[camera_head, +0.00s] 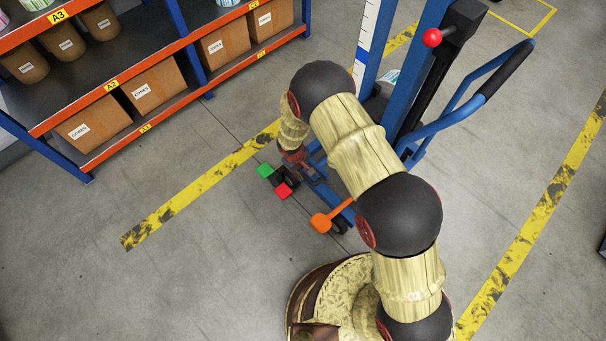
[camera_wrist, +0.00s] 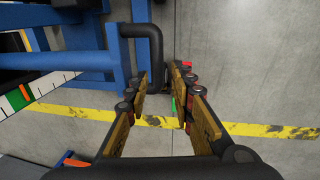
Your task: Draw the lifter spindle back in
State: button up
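The lifter (camera_head: 425,90) is a blue wheeled frame with an upright mast, right of centre in the head view. A red ball knob (camera_head: 432,37) is on its upper part, and a push handle (camera_head: 508,66) with a black grip reaches right. I cannot pick out the spindle with certainty; my arm hides part of the lifter. In the wrist view a black bent bar (camera_wrist: 155,50) comes off the blue frame (camera_wrist: 85,50), just beyond the fingertips. In the head view my gripper (camera_head: 292,156) is low, beside the lifter's base.
Green (camera_head: 265,170) and red (camera_head: 284,190) pedals and an orange pedal (camera_head: 320,222) stick out low from the lifter. A shelf rack (camera_head: 190,65) with boxes stands at upper left. Yellow floor lines (camera_head: 190,193) run on both sides. The floor at lower left is clear.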

notch_tip(320, 180, up, 7)
jog(key=s, duration=0.1)
jog(key=shift+a, duration=0.45)
jog(key=shift+f, duration=0.1)
jog(key=s+d+r+g+h, duration=0.2)
jog(key=s+d+r, duration=0.25)
jog(key=s, duration=0.35)
jog(key=s+d+r+m+t+y, duration=0.1)
jog(key=s+d+r, duration=0.4)
jog(key=r, duration=1)
jog(key=s+d+r+m+t+y+p, duration=0.1)
jog(key=s+d+r+m+t, duration=0.2)
jog(key=r, duration=1.3)
jog(key=s+d+r+m+t+y+p, duration=0.1)
jog(key=s+d+r+m, duration=0.4)
jog(key=d+r, duration=0.5)
notch_tip(320, 180, up, 6)
jog(key=s+t, duration=0.1)
jog(key=s, duration=0.1)
jog(key=shift+s+f, duration=0.15)
jog(key=shift+s, duration=0.15)
